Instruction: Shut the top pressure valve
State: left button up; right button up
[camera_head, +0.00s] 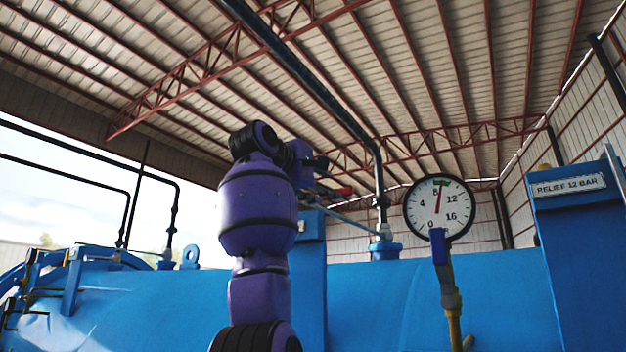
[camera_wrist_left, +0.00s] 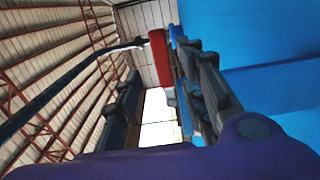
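My left gripper (camera_head: 322,172) is raised above the blue tank, its fingers pointing right. In the left wrist view the fingers (camera_wrist_left: 164,78) stand apart, with bright background between them. A red handle (camera_head: 343,190), which looks like the top valve's lever, shows just below the fingertips in the head view. In the left wrist view the red handle (camera_wrist_left: 159,57) lies at the far end of the gap between the fingers. I cannot tell whether they touch it. The valve's body is mostly hidden behind my arm. My right gripper is not in view.
A round pressure gauge (camera_head: 438,208) stands right of my arm, its needle near the top. A blue lever (camera_head: 439,247) on a yellow pipe (camera_head: 454,325) is below it. A dark vertical pipe (camera_head: 379,180) rises close behind the handle. A "RELIEF 12 BAR" post (camera_head: 575,230) stands right.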

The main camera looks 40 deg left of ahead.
pick_arm(q)
jog(key=shift+s+d, duration=0.15)
jog(key=shift+s, duration=1)
jog(key=shift+s+d, duration=0.1)
jog(key=shift+s, duration=1.05)
jog(key=shift+f, duration=0.1)
